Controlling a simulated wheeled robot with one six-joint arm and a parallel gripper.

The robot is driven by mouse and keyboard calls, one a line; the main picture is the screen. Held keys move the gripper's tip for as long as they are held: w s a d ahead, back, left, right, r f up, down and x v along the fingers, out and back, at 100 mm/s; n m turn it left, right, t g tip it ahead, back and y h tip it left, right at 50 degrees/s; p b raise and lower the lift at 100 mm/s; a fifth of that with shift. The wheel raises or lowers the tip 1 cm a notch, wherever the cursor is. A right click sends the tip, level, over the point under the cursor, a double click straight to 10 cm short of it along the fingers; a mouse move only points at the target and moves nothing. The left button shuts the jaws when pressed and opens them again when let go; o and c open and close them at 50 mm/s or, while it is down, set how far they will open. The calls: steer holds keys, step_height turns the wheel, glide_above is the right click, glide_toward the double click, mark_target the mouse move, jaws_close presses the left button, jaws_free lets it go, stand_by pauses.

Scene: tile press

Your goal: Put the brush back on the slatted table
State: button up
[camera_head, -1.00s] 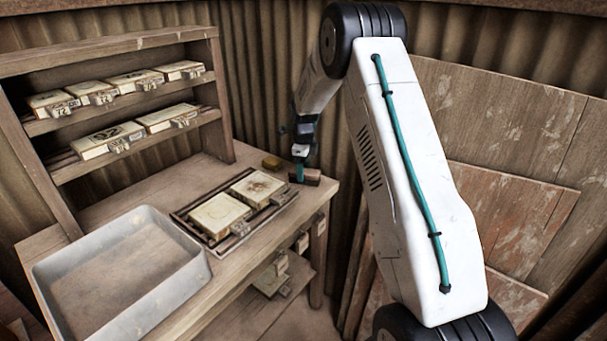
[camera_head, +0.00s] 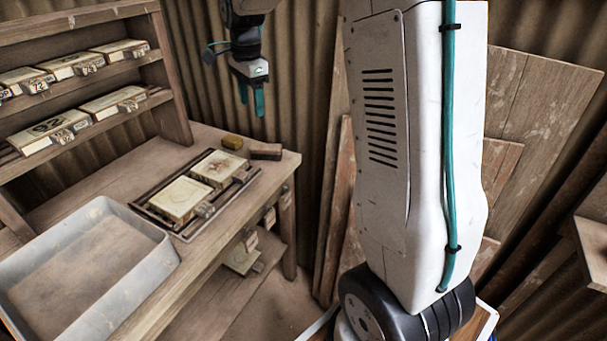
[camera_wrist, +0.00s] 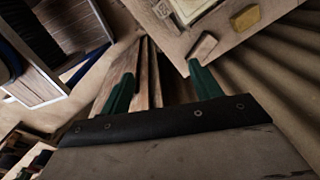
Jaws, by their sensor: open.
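A brown block, apparently the brush (camera_head: 266,152), lies flat at the back right corner of the wooden table (camera_head: 166,154). A dark slatted section (camera_head: 160,222) shows in the tabletop under two pale tiles. In the wrist view the brush (camera_wrist: 203,47) lies near the table corner, just beyond the right fingertip. My gripper (camera_head: 252,104) is open and empty, raised above and beyond the table's back right corner, apart from the brush. Its two green fingers also show spread in the wrist view (camera_wrist: 163,80).
A small yellow block (camera_head: 232,142) lies beside the brush. A grey tray (camera_head: 105,287) stands at the front left. A shelf (camera_head: 165,75) with several tiles rises at the back left. Boards lean on the corrugated wall at right.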

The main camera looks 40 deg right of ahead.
steer(key=s+a+r+n, duration=0.4)
steer(key=s+a+n, duration=0.1)
steer(key=s, duration=0.4)
steer(key=s+a+f+n, duration=0.1)
steer(key=s+a+n, duration=0.2)
steer(key=s+n, duration=0.4)
steer(key=s+a+f+n, duration=0.1)
steer(key=s+a+n, duration=0.3)
steer(key=s, duration=1.4)
steer(key=n, duration=0.3)
steer(key=shift+f+t, duration=0.2)
steer(key=shift+t, duration=0.2)
